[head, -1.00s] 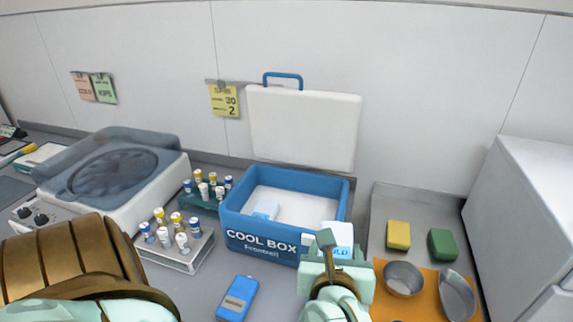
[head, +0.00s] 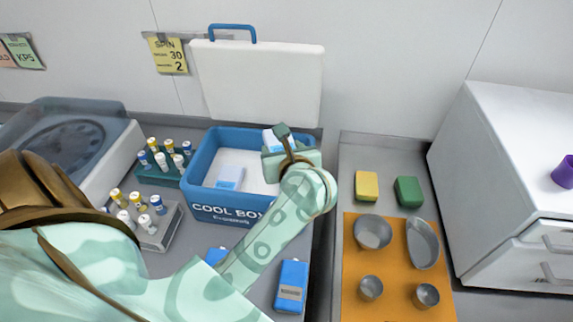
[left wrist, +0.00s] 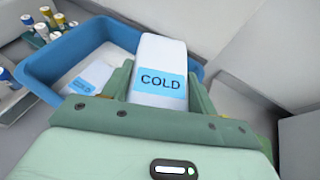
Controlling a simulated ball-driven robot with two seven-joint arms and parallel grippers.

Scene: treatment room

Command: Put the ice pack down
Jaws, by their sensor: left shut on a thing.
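My left gripper (head: 287,152) is shut on a white ice pack (left wrist: 157,58) with a blue COLD label. In the head view the pack (head: 272,139) is partly hidden behind the gripper, over the right part of the open blue cool box (head: 203,152). In the left wrist view the pack overlaps the box's right rim (left wrist: 195,72); I cannot tell whether it touches. Another white pack with a blue label (head: 229,177) lies inside the box on the left. My right gripper is not in view.
Two blue packs (head: 291,283) lie on the counter before the box, one partly behind my arm. Racks of vials (head: 160,236) and a centrifuge (head: 65,150) stand left. An orange mat (head: 390,270) with metal bowls lies right, below yellow and green blocks.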

